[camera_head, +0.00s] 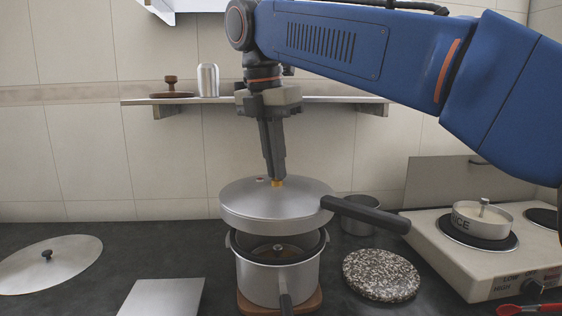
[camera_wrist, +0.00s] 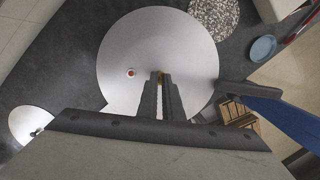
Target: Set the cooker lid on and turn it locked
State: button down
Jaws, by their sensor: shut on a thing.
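The steel cooker lid (camera_head: 262,205) hangs above the pot, with its long black handle pointing right. A gap shows between the lid and the pot below it. My gripper (camera_head: 277,180) is shut on the small brass-coloured knob at the lid's top; the lid (camera_wrist: 125,65) also fills the middle of the wrist view, with a red button on it. The steel cooker pot (camera_head: 265,282) stands on a wooden board (camera_head: 312,304), its black handle pointing to the front. Something dark with a small knob shows inside the pot; the lid hides part of its rim.
A round speckled stone slab (camera_head: 381,275) lies right of the pot, with a steel cup (camera_head: 360,217) behind. Another lid (camera_head: 55,262) lies left. A shelf (camera_head: 330,100) runs behind my arm.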

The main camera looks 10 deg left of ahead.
notch_tip(320, 180, down, 8)
jog(key=shift+f, duration=0.15)
dwell(1.1)
jog(key=shift+f, duration=0.1)
dwell(2.4)
